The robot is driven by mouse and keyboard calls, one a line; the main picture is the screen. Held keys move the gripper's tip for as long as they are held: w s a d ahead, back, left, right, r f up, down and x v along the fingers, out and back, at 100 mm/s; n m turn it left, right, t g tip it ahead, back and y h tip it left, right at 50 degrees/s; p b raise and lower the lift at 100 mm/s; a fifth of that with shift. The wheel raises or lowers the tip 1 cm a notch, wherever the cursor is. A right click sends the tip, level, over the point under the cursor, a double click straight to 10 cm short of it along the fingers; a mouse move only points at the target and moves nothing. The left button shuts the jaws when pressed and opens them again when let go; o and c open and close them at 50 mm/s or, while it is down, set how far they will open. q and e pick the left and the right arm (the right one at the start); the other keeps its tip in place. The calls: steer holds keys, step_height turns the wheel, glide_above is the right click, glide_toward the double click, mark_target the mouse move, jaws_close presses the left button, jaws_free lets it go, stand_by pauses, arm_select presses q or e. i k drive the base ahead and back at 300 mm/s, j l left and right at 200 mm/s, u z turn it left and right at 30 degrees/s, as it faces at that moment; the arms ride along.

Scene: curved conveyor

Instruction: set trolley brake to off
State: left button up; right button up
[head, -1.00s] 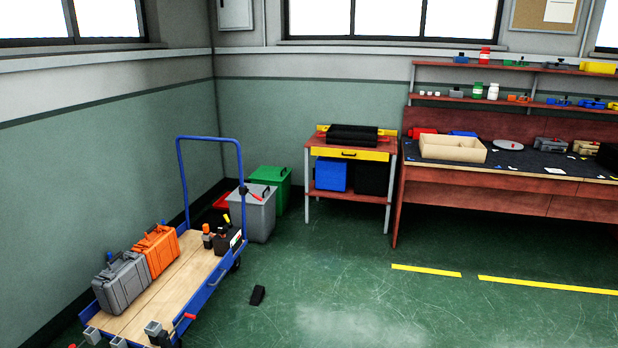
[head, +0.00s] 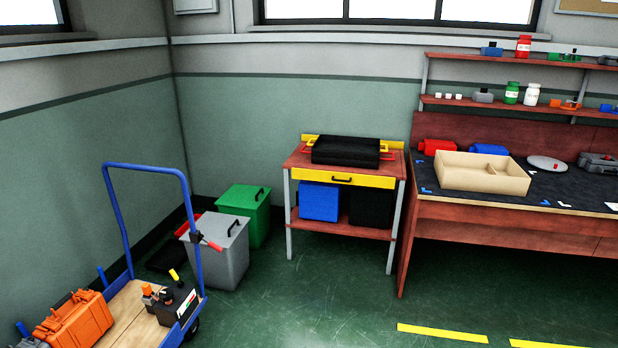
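The trolley (head: 126,312) stands at the lower left of the head view, with a blue frame, a tall blue push handle and a wooden deck. A small lever with a red grip (head: 212,246) is fixed to the right post of the handle; I cannot tell whether it is the brake lever or how it is set. An orange case (head: 78,322) and a dark box with a yellow-tipped lever (head: 176,301) are on the deck. The near part of the trolley is cut off by the picture edge. Neither of my grippers is in view.
A grey bin (head: 214,256) and a green bin (head: 244,212) stand behind the trolley. A small red table (head: 297,160) with a yellow drawer is in the middle, and a long workbench (head: 455,215) is at the right. The green floor between trolley and workbench is clear.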

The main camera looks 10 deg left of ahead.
mark_target(214, 245)
steer(key=i+j+u, duration=0.1)
steer(key=i+u, duration=0.2)
steer(key=i, duration=0.25)
steer(key=i+u, duration=0.35)
steer(key=i, duration=0.15)
steer(key=i+l+u, duration=0.15)
steer(key=i+u, duration=0.15)
steer(key=i, duration=0.25)
steer(key=i+l+u, duration=0.3)
steer(key=i, duration=0.2)
